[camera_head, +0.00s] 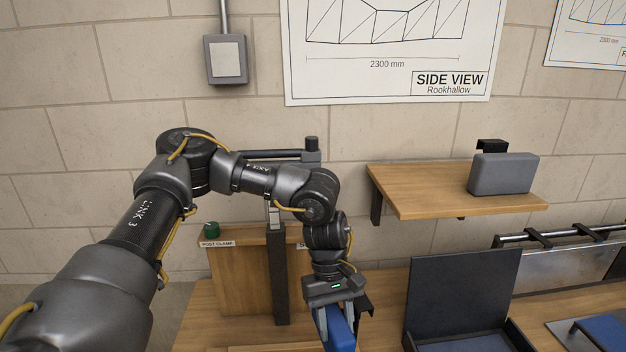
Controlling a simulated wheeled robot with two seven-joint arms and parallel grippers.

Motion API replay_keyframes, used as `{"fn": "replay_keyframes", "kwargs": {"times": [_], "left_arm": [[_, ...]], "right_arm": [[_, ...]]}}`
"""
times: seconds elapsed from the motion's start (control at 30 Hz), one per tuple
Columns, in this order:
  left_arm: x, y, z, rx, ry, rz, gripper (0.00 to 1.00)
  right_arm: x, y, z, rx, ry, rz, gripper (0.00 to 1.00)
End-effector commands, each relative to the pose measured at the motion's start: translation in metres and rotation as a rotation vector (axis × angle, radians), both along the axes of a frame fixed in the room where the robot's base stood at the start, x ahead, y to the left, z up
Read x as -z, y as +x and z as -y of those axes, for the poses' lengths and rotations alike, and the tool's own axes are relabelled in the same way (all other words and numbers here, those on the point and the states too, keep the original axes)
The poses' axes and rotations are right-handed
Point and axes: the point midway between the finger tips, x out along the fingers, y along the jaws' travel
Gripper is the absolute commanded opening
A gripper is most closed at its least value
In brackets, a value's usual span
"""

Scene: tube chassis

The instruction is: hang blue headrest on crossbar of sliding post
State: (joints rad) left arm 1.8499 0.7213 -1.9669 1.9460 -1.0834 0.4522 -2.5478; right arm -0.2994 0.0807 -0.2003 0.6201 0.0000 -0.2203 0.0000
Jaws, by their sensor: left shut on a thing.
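My left gripper (335,314) points down at the bottom centre and is shut on the blue headrest (340,334). The headrest's lower part is cut off by the picture edge. A black hook piece (365,306) shows just right of the fingers. The sliding post (279,275) stands upright behind and left of the gripper. Its dark crossbar (268,154) runs level near the top and ends in a black upright stop (312,145) at the right. My left arm hides parts of the post and bar. The headrest is well below the crossbar and apart from it. My right gripper is not in view.
A grey headrest (505,174) sits on a wooden wall shelf (400,190) at right. An open dark case (460,290) stands on the bench. A green knob (211,229) is beside the post clamp label. A rail with hooks (540,236) is far right.

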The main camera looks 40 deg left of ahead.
Motion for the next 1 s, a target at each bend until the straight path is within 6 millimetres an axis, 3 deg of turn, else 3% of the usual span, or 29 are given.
{"fn": "replay_keyframes", "kwargs": {"times": [0.17,0.4,0.5,0.77,1.0], "left_arm": [[0.008,-0.005,0.000,-0.006,-0.001,-0.002,0.05],[0.053,-0.050,-0.020,-0.144,-0.003,-0.010,0.05],[0.061,-0.068,-0.038,-0.269,-0.001,-0.008,0.05],[0.047,-0.090,-0.108,-0.624,0.009,-0.004,0.05],[0.005,-0.104,-0.186,-0.907,0.015,-0.001,0.05]], "right_arm": [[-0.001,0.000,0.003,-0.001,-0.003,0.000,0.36],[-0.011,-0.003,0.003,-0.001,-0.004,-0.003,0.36],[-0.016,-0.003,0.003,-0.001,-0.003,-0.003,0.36],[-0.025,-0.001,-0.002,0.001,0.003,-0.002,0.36],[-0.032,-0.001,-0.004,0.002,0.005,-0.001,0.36]]}}
